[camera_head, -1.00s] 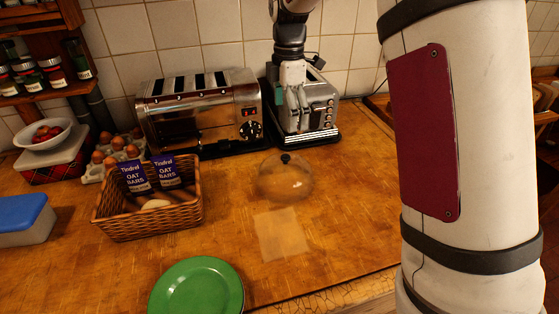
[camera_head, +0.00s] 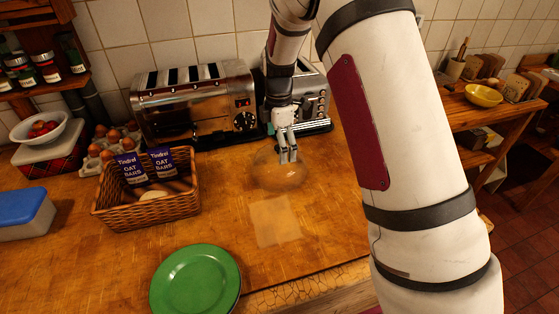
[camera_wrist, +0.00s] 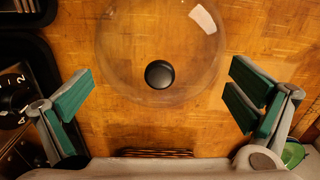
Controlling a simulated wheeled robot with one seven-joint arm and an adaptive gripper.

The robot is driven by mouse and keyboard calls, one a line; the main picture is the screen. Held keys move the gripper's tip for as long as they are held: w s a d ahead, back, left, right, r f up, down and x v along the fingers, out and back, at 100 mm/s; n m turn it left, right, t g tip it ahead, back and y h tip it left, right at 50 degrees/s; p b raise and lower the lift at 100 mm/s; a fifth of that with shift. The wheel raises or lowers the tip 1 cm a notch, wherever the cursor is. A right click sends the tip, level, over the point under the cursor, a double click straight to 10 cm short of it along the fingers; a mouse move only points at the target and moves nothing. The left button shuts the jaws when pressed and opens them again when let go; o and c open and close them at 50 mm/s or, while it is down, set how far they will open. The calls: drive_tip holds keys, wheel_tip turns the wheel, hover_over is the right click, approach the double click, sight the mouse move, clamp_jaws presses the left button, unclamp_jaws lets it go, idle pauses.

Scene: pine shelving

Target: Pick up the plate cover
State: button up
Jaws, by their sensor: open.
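The plate cover (camera_head: 268,172) is a clear dome with a black knob, standing on the wooden counter in front of the toasters. In the wrist view the clear dome (camera_wrist: 120,50) is seen from above, with its round black knob (camera_wrist: 159,74) near the middle. My gripper (camera_head: 288,156) is over the dome in the head view and hides its knob there. In the wrist view my gripper (camera_wrist: 165,95) is open, with its green-padded fingers wide apart on either side of the knob. Nothing is between the fingers' pads except the view of the knob below.
Two chrome toasters (camera_head: 195,103) stand close behind the dome. A wicker basket (camera_head: 120,222) with oat bars is to the left. A green plate (camera_head: 196,281) lies at the front. A pale square (camera_head: 276,221) lies on clear counter before the dome.

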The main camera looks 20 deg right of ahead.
drive_tip(key=shift+f, duration=0.5)
